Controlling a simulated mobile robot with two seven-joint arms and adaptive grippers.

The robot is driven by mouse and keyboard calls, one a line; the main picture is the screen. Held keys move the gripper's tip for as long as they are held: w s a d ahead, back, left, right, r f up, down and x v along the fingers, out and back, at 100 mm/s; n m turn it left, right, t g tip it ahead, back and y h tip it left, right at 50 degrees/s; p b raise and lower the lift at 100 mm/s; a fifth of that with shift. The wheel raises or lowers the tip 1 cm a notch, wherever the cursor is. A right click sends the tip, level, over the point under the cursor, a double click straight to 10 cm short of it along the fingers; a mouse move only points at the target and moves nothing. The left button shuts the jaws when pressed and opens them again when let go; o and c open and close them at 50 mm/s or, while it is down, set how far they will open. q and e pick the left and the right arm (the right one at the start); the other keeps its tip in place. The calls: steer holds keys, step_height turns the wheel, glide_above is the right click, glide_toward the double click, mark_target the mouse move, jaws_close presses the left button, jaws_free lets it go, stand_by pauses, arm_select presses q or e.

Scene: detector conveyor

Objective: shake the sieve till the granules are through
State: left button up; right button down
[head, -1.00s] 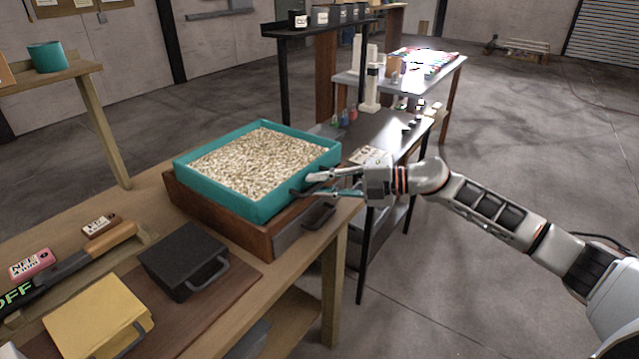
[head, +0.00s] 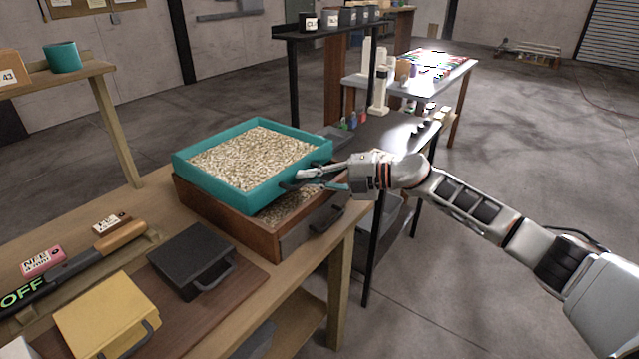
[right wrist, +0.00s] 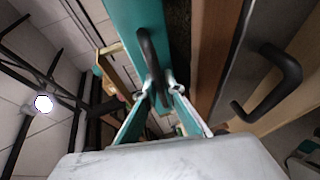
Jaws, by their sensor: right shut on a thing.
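The teal sieve (head: 222,194) is full of pale granules (head: 255,155) and sits over a brown wooden box (head: 225,230). It is set toward the left, so a strip of the box's inside shows at the right, with granules (head: 300,206) in it. My right gripper (head: 300,180) is shut on the sieve's dark handle at its near right side. In the right wrist view the fingers (right wrist: 162,88) close around the dark handle (right wrist: 150,60) on the teal wall. My left gripper is not in view.
A black box (head: 190,260) and a yellow box (head: 105,315) with handles lie on a brown board at the front. A dark bar marked OFF (head: 70,275) lies at the left. A dark table (head: 385,135) with small bottles stands behind.

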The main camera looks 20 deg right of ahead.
steer(key=shift+w+r, duration=0.1)
steer(key=c, duration=2.4)
jaws_free()
steer(key=shift+w+a, duration=0.1)
steer(key=v, duration=1.2)
